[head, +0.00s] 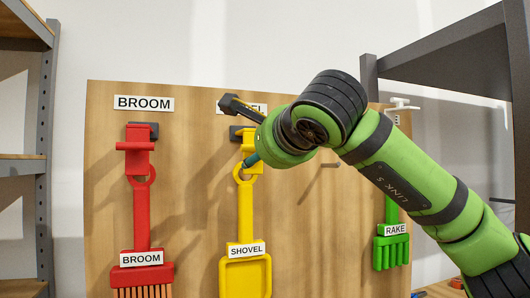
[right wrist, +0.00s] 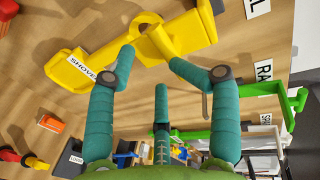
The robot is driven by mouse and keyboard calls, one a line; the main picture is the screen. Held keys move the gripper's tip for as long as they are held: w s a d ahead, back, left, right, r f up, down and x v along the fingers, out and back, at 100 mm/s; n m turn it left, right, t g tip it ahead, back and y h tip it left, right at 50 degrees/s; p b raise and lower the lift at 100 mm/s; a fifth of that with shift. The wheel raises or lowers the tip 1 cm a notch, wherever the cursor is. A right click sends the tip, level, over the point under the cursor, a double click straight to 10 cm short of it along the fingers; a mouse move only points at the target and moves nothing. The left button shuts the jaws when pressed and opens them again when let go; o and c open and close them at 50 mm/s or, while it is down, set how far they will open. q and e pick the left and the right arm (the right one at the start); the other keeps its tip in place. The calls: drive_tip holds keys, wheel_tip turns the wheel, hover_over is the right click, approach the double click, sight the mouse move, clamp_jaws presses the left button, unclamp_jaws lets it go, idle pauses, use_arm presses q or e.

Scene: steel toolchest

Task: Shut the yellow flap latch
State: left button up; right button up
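A yellow shovel (head: 245,215) hangs on the wooden board, and also shows in the right wrist view (right wrist: 105,57). The yellow flap latch (head: 247,147) is at the top of its handle, partly hidden by my right gripper; it looks like the yellow block in the right wrist view (right wrist: 195,31). I cannot tell how far the flap is turned. My right gripper (head: 250,160) is in front of the latch and handle. In the right wrist view its teal fingers (right wrist: 151,58) are spread, with nothing held between them. My left gripper is not in view.
A red broom (head: 141,215) hangs to the left and a green rake (head: 391,240) to the right on the board (head: 200,105). Metal shelves stand at the left (head: 48,150) and right (head: 450,50). A thin peg (head: 330,166) sticks out right of the shovel.

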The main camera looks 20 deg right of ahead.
drive_tip(key=shift+f, duration=0.1)
drive_tip(key=s+r, duration=0.2)
drive_tip(key=s, duration=1)
drive_tip(key=shift+r, duration=0.3)
